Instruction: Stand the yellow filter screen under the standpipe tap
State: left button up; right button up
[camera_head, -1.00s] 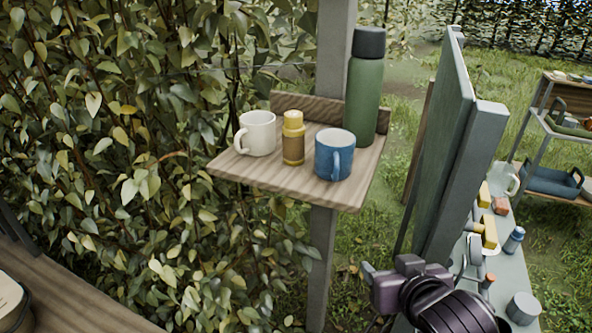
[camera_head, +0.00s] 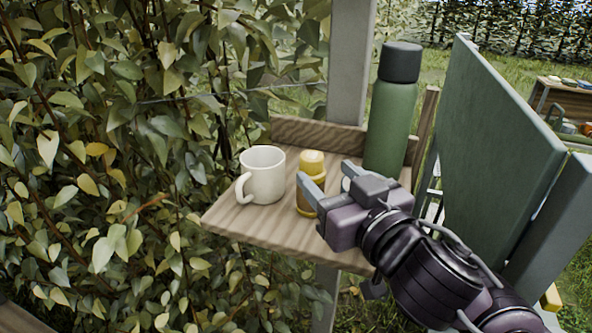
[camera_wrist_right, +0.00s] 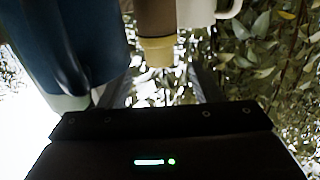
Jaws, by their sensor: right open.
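The yellow filter screen (camera_head: 312,162), a small cylinder with yellow ends and a brownish middle, stands upright on a wooden shelf (camera_head: 245,222). My right gripper (camera_head: 330,180) is open at the shelf, with one finger partly in front of the screen. In the right wrist view, the screen's yellow end (camera_wrist_right: 157,52) appears between the two open fingers; I cannot tell if they touch it. My left gripper is not in view. I cannot make out a standpipe tap.
A white mug (camera_head: 264,177) stands left of the screen. A blue mug (camera_wrist_right: 88,40) is close beside my right gripper, mostly hidden in the head view. A tall green flask (camera_head: 390,125) stands behind. Leaves fill the left; a green panel (camera_head: 495,150) rises on the right.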

aim_at(315, 158)
jog(key=shift+w+r, duration=0.15)
jog(key=shift+r, duration=0.05)
jog(key=p+x, duration=0.1)
jog(key=x, duration=0.4)
jog(key=shift+r, duration=0.15)
jog(key=shift+w+a, duration=0.3)
jog(key=shift+w, duration=0.15)
jog(key=shift+d, duration=0.1)
jog(key=shift+c, duration=1)
jog(key=c, duration=0.7)
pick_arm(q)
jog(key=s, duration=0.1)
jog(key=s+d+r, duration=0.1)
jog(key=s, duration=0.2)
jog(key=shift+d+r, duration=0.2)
pick_arm(e)
grip_shut()
pick_arm(q)
jog(key=shift+p, duration=0.3)
